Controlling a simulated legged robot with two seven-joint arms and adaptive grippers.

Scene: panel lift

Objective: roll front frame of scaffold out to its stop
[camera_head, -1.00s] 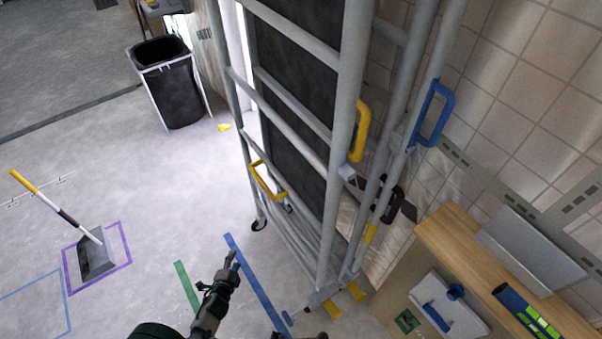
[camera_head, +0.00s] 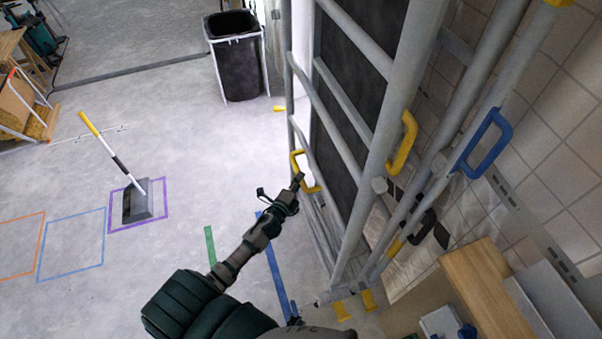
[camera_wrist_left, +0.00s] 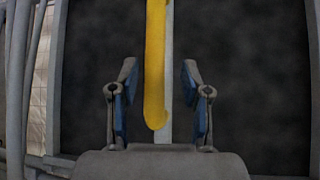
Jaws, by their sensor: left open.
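The scaffold's front frame (camera_head: 393,122) is a tall grey tube frame with rungs, standing upright right of centre. It carries a left yellow handle (camera_head: 296,158) and a right yellow handle (camera_head: 405,143). My left gripper (camera_head: 298,180) is open at the left yellow handle. In the left wrist view, that handle (camera_wrist_left: 155,60) runs down between the two spread fingers (camera_wrist_left: 158,95), with a gap on each side. A dark panel (camera_head: 350,125) shows behind the rungs. My right gripper is not in view.
A blue handle (camera_head: 483,143) sits on tubes nearer the tiled wall (camera_head: 560,130). Blue tape (camera_head: 277,270) and green tape (camera_head: 210,245) mark the floor. A wooden bench (camera_head: 480,290) stands at lower right. Floor between is clear.

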